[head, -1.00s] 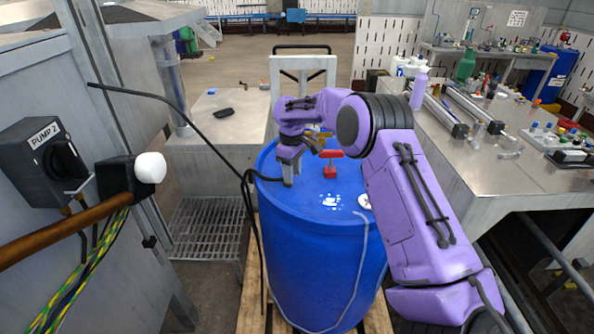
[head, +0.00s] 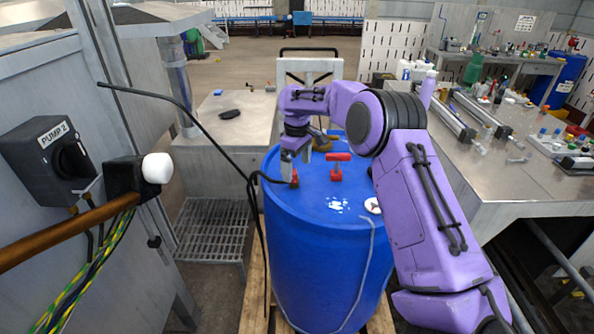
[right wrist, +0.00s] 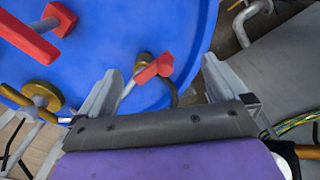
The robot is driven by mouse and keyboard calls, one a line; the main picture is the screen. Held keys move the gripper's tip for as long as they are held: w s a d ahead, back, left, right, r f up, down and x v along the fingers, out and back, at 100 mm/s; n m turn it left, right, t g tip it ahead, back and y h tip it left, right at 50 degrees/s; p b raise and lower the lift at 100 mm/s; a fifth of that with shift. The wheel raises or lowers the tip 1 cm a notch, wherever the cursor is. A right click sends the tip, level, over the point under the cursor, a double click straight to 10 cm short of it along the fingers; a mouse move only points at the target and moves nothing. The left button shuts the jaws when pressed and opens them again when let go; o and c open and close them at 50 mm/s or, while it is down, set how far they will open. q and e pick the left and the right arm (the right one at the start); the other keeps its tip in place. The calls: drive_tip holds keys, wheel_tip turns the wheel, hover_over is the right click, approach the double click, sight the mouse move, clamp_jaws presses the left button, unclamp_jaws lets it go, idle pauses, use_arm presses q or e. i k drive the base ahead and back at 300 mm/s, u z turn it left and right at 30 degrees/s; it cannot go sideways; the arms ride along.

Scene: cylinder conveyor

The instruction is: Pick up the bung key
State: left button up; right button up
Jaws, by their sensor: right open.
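On the blue drum (head: 325,260) stands a red T-handled piece (head: 338,160), which I take for the bung key. Its red bar (right wrist: 24,38) and pale shaft show at the upper left of the right wrist view. A smaller red piece (head: 294,177) is at the drum's left side; I cannot tell fully what it is. My right gripper (head: 288,178) is open above the drum beside this smaller piece. In the right wrist view my open fingers (right wrist: 160,66) frame the smaller red piece (right wrist: 160,67), with nothing held. My left gripper is not in view.
A black hose (head: 230,151) runs to the drum's left side near my gripper. Brass fittings (right wrist: 40,95) sit by the drum edge. A white disc (head: 373,205) lies on the drum's right side. The pump box (head: 48,160) stands left, a cluttered bench (head: 500,190) right.

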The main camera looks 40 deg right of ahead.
sight(335, 174)
drive_tip(key=k, duration=1)
